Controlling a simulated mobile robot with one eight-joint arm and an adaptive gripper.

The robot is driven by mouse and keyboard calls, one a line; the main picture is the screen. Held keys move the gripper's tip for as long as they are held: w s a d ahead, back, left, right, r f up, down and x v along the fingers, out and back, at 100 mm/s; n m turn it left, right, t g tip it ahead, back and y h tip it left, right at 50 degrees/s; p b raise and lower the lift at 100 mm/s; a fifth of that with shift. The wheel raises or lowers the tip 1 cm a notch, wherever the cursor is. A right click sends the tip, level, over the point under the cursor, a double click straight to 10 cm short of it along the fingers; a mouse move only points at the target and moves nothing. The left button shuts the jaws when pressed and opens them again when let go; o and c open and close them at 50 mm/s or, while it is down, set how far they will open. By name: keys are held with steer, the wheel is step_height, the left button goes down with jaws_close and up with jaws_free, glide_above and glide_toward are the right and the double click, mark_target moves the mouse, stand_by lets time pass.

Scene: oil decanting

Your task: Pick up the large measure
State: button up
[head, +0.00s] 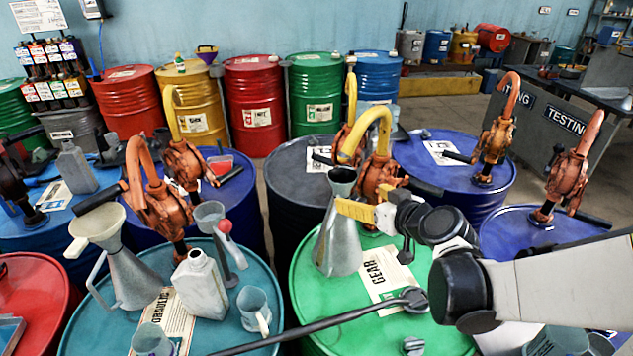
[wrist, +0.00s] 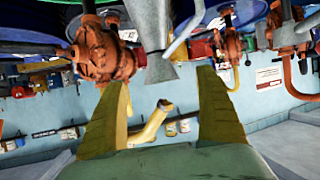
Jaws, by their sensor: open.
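A tall grey metal cone-shaped measure (head: 338,245) stands upright on the green drum (head: 308,285), its dark mouth at the top. My gripper (head: 362,211) is at its upper right side, just below the rim. In the wrist view, which looks upside down, the measure (wrist: 163,70) shows between and beyond the two fingertips of my gripper (wrist: 164,80). The fingers are spread wide, with a visible gap on each side of the measure. Contact is not seen. A similar cone-shaped measure (head: 128,275) with a cream funnel top stands on the teal drum.
A rust-coloured pump with a yellow spout (head: 378,180) stands close behind the measure. A paper label (head: 388,275) lies on the green drum. The teal drum holds a grey can (head: 200,288), a mug (head: 254,308) and another pump (head: 160,205). A dark rod (head: 335,318) crosses the front.

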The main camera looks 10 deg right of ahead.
mark_target(347, 191)
steer(key=b+x, duration=0.1)
steer(key=x, duration=0.4)
steer(key=shift+w+f, duration=0.15)
steer(key=b+x, duration=0.1)
steer(key=x, duration=0.4)
steer(key=shift+w+b, duration=0.3)
steer(key=shift+w, duration=0.05)
steer(key=c, duration=1.6)
steer(key=shift+r, duration=0.3)
